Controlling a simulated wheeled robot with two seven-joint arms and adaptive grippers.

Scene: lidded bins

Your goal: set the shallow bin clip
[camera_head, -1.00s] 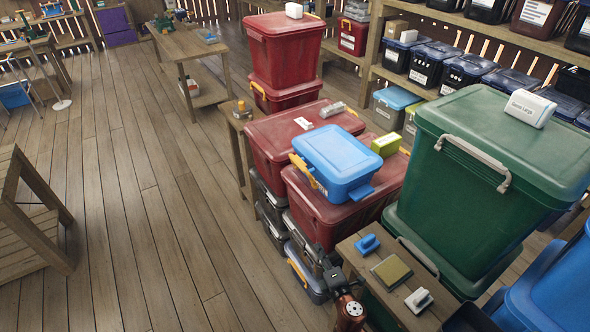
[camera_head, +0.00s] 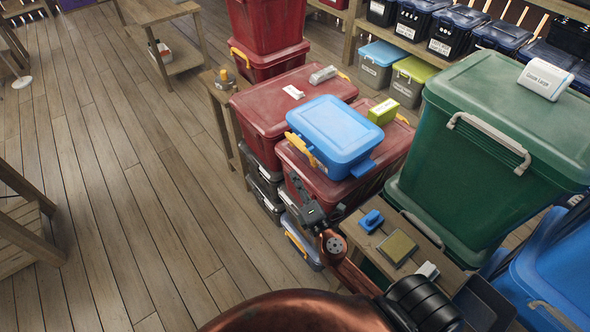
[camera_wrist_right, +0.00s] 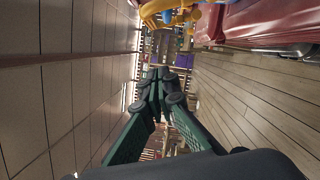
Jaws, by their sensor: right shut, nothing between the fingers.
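The shallow blue bin (camera_head: 333,130) with its lid on sits on top of a red bin (camera_head: 330,194) in the head view. A yellow clip (camera_head: 301,149) shows along its left side; I cannot tell whether it is latched. My right gripper (camera_head: 296,180) is just below and in front of that clip, against the red bin's left side, apart from the clip as far as I can see. It is shut and empty. In the right wrist view its fingers (camera_wrist_right: 160,75) meet, with a yellow part (camera_wrist_right: 165,10) at the top edge. My left gripper is not in view.
A small table (camera_head: 425,238) with a blue block (camera_head: 371,220) and a tan pad (camera_head: 397,247) stands right of my right arm. A large green bin (camera_head: 480,155) stands behind it. A yellow-green box (camera_head: 382,111) lies beside the blue bin. The floor at left is open.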

